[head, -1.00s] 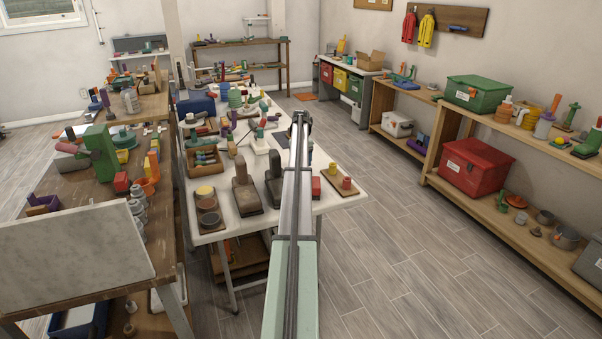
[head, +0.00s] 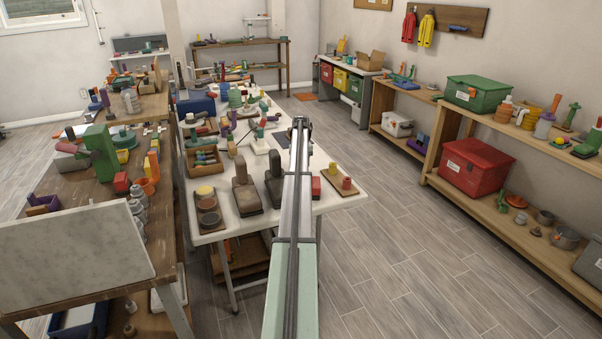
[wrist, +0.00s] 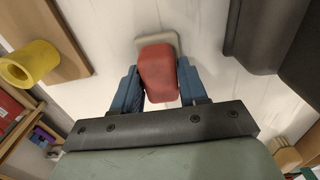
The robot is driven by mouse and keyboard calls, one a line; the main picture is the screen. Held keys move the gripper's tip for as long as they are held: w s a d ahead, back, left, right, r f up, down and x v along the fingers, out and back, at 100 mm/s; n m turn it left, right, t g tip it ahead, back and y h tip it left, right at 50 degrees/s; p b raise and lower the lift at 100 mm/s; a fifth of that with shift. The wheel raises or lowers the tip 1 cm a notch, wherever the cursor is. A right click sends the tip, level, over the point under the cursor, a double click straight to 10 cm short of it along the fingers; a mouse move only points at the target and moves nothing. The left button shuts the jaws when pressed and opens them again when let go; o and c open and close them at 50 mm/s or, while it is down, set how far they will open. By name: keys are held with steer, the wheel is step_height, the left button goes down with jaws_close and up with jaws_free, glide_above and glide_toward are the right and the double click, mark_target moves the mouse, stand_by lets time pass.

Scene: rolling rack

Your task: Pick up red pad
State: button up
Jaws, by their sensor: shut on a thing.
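The red pad (wrist: 158,72) is a rounded red block in the wrist view, with a beige base edge showing beyond it. My gripper (wrist: 160,82) has its blue fingers on either side of the pad and is shut on it. The pad is over the white tabletop; whether it touches the table is unclear. In the head view, part of the red pad (head: 316,187) shows just right of my arm on the white table (head: 222,232).
A wooden board with a yellow hollow cylinder (wrist: 30,64) lies left of the pad in the wrist view. A dark block-like object (wrist: 262,35) stands to the right. In the head view, a brown upright block (head: 243,188) stands left of my arm. Floor is clear right of the table.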

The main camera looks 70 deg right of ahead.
steer(key=shift+c, duration=0.3)
step_height(320, 180, up, 18)
stand_by(0.5)
